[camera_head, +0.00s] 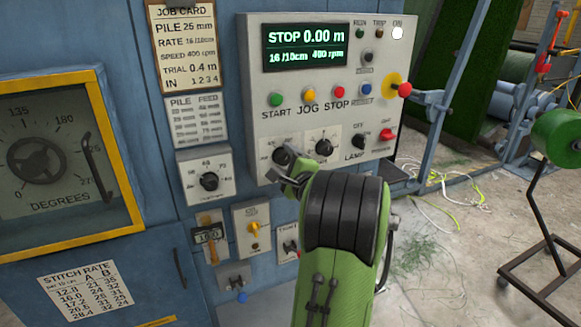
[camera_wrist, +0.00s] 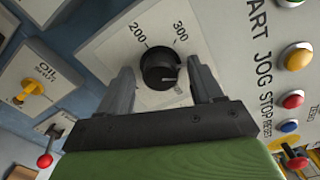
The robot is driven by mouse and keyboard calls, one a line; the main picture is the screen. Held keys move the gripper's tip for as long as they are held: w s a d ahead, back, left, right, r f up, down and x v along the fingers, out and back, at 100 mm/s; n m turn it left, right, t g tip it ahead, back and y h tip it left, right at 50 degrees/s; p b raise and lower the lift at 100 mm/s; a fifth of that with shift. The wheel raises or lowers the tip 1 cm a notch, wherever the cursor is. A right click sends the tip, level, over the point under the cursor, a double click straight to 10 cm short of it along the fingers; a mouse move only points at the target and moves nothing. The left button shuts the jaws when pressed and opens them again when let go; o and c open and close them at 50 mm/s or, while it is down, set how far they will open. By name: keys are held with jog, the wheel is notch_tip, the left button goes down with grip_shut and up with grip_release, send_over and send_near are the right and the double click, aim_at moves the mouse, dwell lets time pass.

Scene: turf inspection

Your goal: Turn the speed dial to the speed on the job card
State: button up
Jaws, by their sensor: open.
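The black speed dial (camera_wrist: 159,68) sits on a pale plate with 200 and 300 legible; a pale line on the knob points to the lower right in the wrist view. My gripper (camera_wrist: 160,75) is open, one finger on each side of the dial; I cannot tell whether either touches it. In the head view the dial (camera_head: 283,154) is partly hidden behind my gripper (camera_head: 288,172). The job card (camera_head: 186,45) at the top gives SPEED 400 rpm. The green display (camera_head: 305,47) reads STOP 0.00 m, with an rpm figure too small to be sure of.
A second dial (camera_head: 323,147) is close to the right, with a lamp switch (camera_head: 358,141) beyond it. START, JOG and STOP buttons (camera_head: 309,95) are above. A yellow-ringed red knob (camera_head: 404,89) juts out at the right. The oil shot knob (camera_wrist: 32,91) is left in the wrist view.

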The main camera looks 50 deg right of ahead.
jog(key=b+v, duration=0.4)
jog(key=v, duration=1.1)
jog(key=shift+s+a, duration=0.15)
jog(key=shift+s, duration=0.1)
jog(key=shift+f, duration=0.1)
